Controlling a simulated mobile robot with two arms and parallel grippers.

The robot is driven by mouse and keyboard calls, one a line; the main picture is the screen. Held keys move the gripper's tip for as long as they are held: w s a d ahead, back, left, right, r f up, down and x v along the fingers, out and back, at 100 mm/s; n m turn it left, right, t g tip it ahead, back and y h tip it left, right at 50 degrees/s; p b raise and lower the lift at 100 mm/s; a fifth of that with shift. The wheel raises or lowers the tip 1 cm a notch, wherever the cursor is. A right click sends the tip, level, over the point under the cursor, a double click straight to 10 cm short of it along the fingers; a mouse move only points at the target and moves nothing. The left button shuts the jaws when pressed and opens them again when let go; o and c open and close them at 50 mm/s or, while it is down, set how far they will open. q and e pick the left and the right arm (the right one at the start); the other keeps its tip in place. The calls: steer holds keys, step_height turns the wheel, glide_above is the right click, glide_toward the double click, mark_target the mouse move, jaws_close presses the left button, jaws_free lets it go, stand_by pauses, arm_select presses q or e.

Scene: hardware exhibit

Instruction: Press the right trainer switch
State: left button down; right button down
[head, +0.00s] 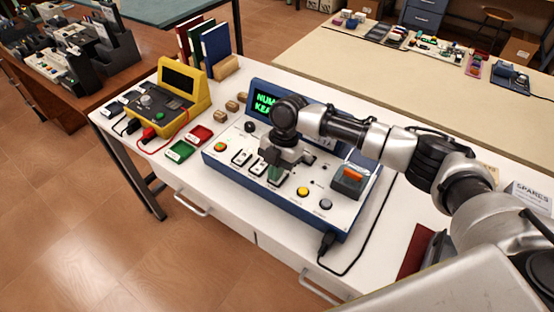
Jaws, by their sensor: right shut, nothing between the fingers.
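The trainer (226,170) is a blue-framed box with a white sloping panel and a dark screen (265,103) with green letters, partly hidden by my arm. Black-and-white switches (241,158) sit left of the middle of its panel. My right gripper (275,176) is shut and empty, pointing down over the panel just right of these switches. It hides the panel part beneath it, so I cannot tell whether it touches a switch there. My left gripper is out of view.
The panel also bears a red-and-green button (220,147), a yellow button (302,192) and an orange-topped dark block (350,177). A yellow meter (186,91), small trays (181,151) and upright binders (215,46) stand left on the white table. A black cable (345,272) lies in front.

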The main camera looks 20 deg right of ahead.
steer(key=shift+f, duration=0.1)
steer(key=shift+s+a+f, duration=0.1)
steer(key=shift+f, duration=0.1)
steer(key=shift+s+a+f+p, duration=0.1)
steer(key=shift+s+p, duration=0.1)
steer(key=shift+p, duration=0.2)
steer(key=shift+s+f, duration=0.15)
steer(key=shift+f, duration=0.15)
steer(key=shift+w+d+r+h, duration=0.2)
steer(key=shift+w+d+h, duration=0.1)
steer(key=shift+w+d, duration=0.25)
steer(key=shift+d, duration=0.1)
